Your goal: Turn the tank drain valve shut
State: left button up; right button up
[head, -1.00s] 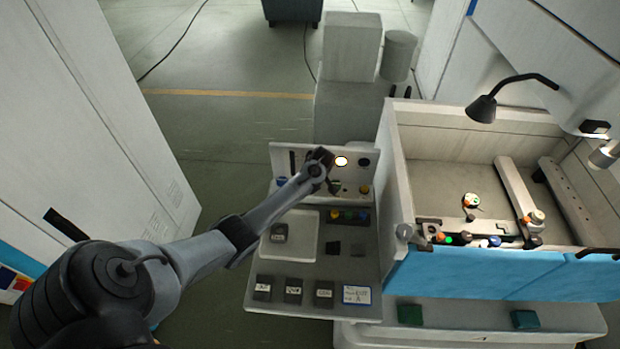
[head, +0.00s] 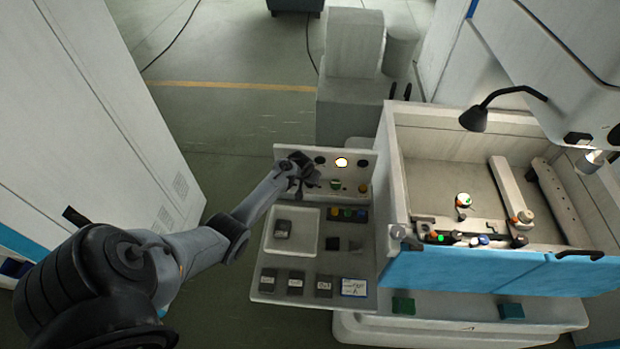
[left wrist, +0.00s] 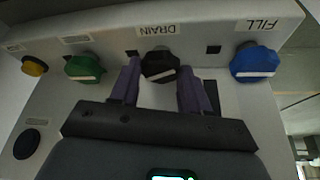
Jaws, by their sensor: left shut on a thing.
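The drain valve is a black knob (left wrist: 160,66) with a white pointer bar, below the label DRAIN, which reads upside down in the left wrist view. The bar lies near level, slightly tilted. My left gripper (left wrist: 160,82) has its purple fingers on either side of this knob and is shut on it. In the head view the left gripper (head: 306,182) is at the sloped control panel (head: 352,174), and it hides the drain knob there. My right gripper is not in view.
A blue FILL knob (left wrist: 254,63) and a green knob (left wrist: 84,67) flank the drain knob closely. A yellow button (left wrist: 34,66) is farther left. A lit lamp (head: 342,162) is on the panel. A tray (head: 306,246) lies below, and the tank (head: 392,165) stands right.

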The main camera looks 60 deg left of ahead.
pick_arm(q)
jog(key=m+h, duration=0.1)
jog(key=m, duration=0.1)
jog(key=shift+a+m, duration=0.15)
jog(key=shift+m, duration=0.25)
jog(key=shift+m+t+h, duration=0.3)
jog(key=shift+m+h, duration=0.2)
jog(key=shift+m, duration=0.7)
jog(key=o, duration=0.8)
jog(key=shift+s+r, duration=0.2)
jog(key=shift+r, duration=0.35)
jog(key=p+v, duration=0.2)
jog(key=v, duration=0.7)
jog(key=shift+s+r+p, duration=0.2)
jog(key=shift+r+p, duration=0.1)
